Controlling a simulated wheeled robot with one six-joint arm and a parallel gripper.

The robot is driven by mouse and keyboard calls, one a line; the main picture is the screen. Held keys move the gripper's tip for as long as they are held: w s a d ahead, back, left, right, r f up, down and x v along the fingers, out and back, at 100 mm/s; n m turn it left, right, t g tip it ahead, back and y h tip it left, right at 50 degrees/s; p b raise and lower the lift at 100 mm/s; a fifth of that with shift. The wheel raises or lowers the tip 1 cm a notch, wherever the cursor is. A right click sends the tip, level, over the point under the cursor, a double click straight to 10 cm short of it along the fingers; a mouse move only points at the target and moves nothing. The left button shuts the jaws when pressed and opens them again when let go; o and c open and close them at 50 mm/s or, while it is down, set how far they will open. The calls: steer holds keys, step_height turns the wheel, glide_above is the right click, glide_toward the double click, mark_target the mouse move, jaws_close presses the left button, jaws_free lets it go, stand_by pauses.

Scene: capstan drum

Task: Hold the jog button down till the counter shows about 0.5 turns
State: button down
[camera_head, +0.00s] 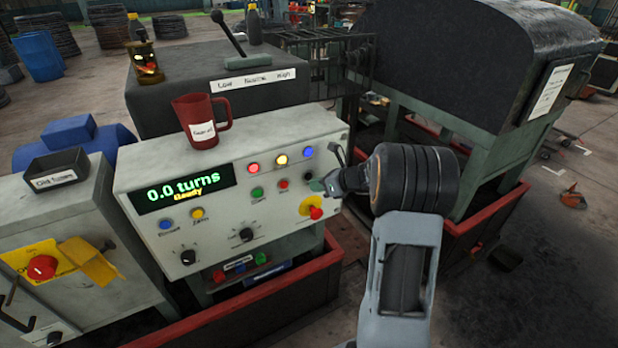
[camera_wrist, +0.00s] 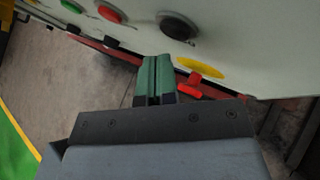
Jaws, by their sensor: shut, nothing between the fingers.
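The counter (camera_head: 186,188) on the pale control panel reads 0.0 turns in green, with a smaller yellow word below it. A round black button (camera_head: 308,176) sits at the right end of a row beside a red and a green button; its label is too small to read, so I cannot confirm it is the jog button. The black button also shows in the wrist view (camera_wrist: 178,25). My gripper (camera_head: 319,186) is shut and empty, its green fingertips (camera_wrist: 157,58) close to the black button. They appear apart from it, and the button does not look covered.
A red knob on a yellow plate (camera_head: 315,212) sits just below my gripper. A red mug (camera_head: 201,120) stands on the panel's top, near a black lever (camera_head: 229,35). A red emergency button (camera_head: 41,267) is on the left cabinet. A dark drum housing (camera_head: 470,55) stands right.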

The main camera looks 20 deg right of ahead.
steer(key=shift+w, duration=0.1)
steer(key=shift+w, duration=0.3)
steer(key=shift+w+a+p, duration=0.1)
steer(key=shift+w+p, duration=0.25)
steer(key=shift+w, duration=0.1)
stand_by(0.8)
steer(key=shift+s, duration=0.15)
stand_by(3.5)
steer(key=shift+s, duration=0.7)
steer(key=shift+s+d, duration=0.2)
steer(key=shift+s, duration=1.05)
steer(key=shift+s+d, duration=0.2)
steer(key=shift+s, duration=1.05)
